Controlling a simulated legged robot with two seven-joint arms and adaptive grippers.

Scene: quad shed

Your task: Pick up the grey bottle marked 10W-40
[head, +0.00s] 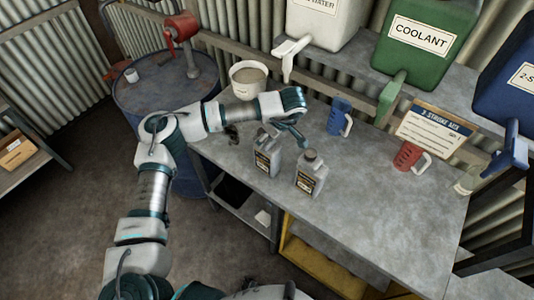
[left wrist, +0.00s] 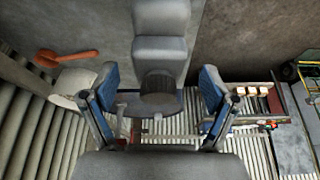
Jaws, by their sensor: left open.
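Two grey bottles with dark labels stand upright on the bench, the left bottle (head: 267,155) and the right bottle (head: 311,175). The label print is too small to tell which is marked 10W-40. My left gripper (head: 294,132) is open, just above and behind the two bottles. In the left wrist view, a grey bottle (left wrist: 162,48) with a dark cap lies in line between the two spread blue-padded fingers of the left gripper (left wrist: 158,92). I cannot tell whether the pads touch it. My right gripper is not in view.
A blue jug (head: 340,117) stands just right of my left gripper, and a white bucket (head: 248,79) behind it. A red jug (head: 408,157) and a sign (head: 433,131) are farther right. Large containers, including a green one (head: 428,40), line the back shelf. The bench front right (head: 375,215) is clear.

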